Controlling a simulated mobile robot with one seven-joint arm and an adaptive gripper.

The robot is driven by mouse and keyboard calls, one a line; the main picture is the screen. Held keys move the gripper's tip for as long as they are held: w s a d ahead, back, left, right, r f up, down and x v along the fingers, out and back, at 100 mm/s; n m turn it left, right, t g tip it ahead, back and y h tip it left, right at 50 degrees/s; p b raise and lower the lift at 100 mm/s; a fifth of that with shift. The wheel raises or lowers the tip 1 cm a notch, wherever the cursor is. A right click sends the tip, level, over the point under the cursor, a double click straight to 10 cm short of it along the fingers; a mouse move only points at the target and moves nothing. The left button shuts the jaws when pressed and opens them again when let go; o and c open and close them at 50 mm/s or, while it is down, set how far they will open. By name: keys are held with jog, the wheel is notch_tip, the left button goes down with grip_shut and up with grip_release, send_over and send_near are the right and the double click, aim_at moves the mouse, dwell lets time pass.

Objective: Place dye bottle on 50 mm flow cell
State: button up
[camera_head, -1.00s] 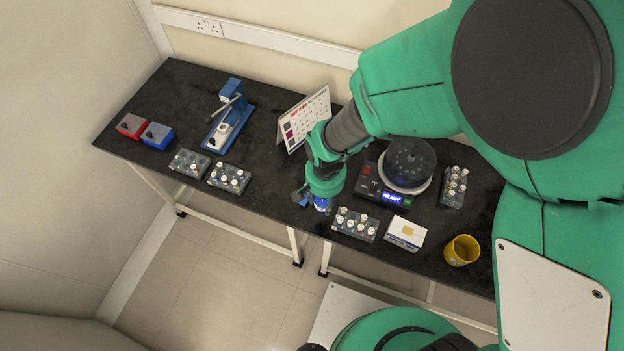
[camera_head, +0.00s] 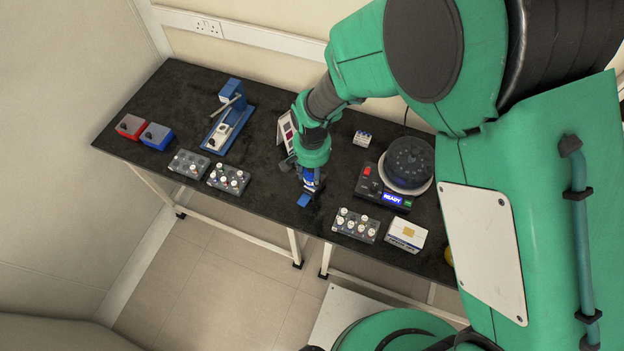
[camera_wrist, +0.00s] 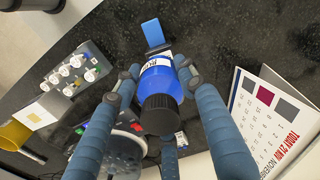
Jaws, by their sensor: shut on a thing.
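The dye bottle is blue with a white label and a black cap. It shows between my fingers in the wrist view (camera_wrist: 158,82) and under my gripper in the head view (camera_head: 309,180). My gripper (camera_wrist: 154,76) is shut on it, with fingers on both sides of the bottle. A flat blue piece (camera_head: 304,200), perhaps the flow cell, lies on the bench near the front edge, just in front of the bottle. It shows past the bottle in the wrist view (camera_wrist: 152,32); no size marking is readable. I cannot tell whether bottle and piece touch.
The calendar (camera_wrist: 272,118) stands close behind my gripper. A vial rack (camera_head: 354,226), a white box (camera_head: 406,235) and a round black machine (camera_head: 408,163) with a READY panel lie to the right. More racks (camera_head: 228,179) and a blue press (camera_head: 230,115) stand left.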

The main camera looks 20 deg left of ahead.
aim_at(312, 180)
jog(key=shift+f+b, duration=0.3)
jog(key=shift+f, duration=1.45)
jog(key=shift+f, duration=0.15)
jog(key=o, duration=1.3)
notch_tip(312, 180, up, 12)
jog(key=shift+r+p, duration=0.15)
jog(key=shift+p, duration=0.65)
